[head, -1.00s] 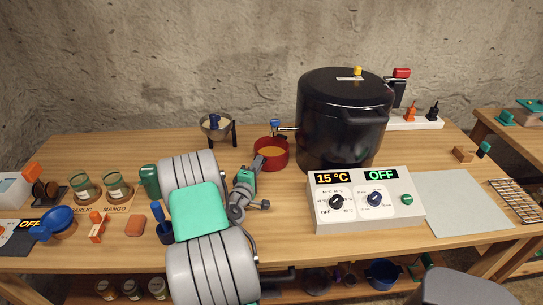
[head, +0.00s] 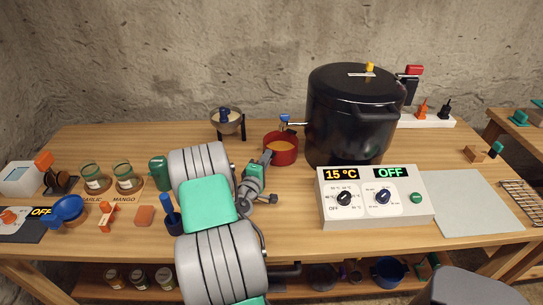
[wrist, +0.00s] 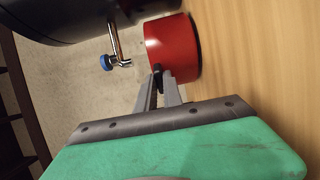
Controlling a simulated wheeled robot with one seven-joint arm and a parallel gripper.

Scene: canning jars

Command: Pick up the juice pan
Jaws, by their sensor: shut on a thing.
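The juice pan (head: 281,154) is a small red pan with orange juice in it. In the head view it stands at the back of the table, just left of the big black pot (head: 350,125). It appears upright on the wood; I see no clear gap under it. The wrist view shows its red wall (wrist: 172,48) and a short dark handle (wrist: 158,74). My gripper (wrist: 160,88) is shut on that handle. In the head view my gripper (head: 266,157) is at the pan's near left side, partly hidden by my wrist.
The black pot's tap (head: 285,119) with a blue knob is close behind the pan. A bowl on legs (head: 227,122) stands to the left. A control box (head: 376,197) is at front right. The wood between my arm and the box is clear.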

